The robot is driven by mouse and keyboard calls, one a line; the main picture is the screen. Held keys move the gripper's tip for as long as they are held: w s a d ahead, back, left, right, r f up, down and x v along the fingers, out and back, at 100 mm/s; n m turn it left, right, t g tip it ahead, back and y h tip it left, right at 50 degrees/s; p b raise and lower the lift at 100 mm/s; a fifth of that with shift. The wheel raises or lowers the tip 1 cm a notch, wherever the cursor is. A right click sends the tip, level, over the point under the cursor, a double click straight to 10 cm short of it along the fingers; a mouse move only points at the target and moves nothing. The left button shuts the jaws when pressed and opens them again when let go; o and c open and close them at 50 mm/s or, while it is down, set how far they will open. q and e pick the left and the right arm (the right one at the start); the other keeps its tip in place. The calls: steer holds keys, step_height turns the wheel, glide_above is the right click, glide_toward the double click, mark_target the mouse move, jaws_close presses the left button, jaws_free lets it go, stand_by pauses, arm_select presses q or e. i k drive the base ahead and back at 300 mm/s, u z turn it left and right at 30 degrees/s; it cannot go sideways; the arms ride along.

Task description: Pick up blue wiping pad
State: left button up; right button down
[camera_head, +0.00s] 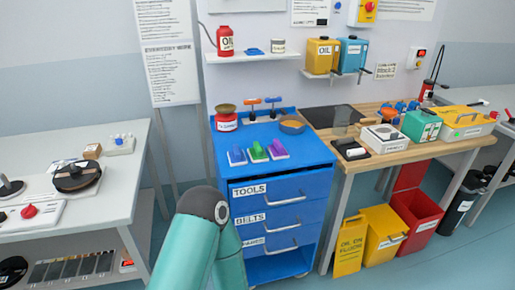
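A blue pad-like piece (237,156) lies on the blue tool cart's top (316,150), at the front left. A green piece (257,152) and a purple piece (278,149) of similar shape lie in a row to its right. Another small flat blue item (253,51) lies on the wall shelf; its kind is too small to tell. A teal arm link of mine rises at the bottom centre, in front of the cart's lower left. Neither of my grippers is in view.
Behind the pads stand a red-brown pot (226,118) and a wooden bowl (292,125). A wooden bench (350,161) with a green box (421,125) stands right of the cart. A white table (122,180) stands left, with a gap before the cart.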

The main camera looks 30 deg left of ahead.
mark_target(237, 157)
steer(key=u, duration=0.15)
steer(key=i, duration=0.75)
steer(key=u, duration=0.5)
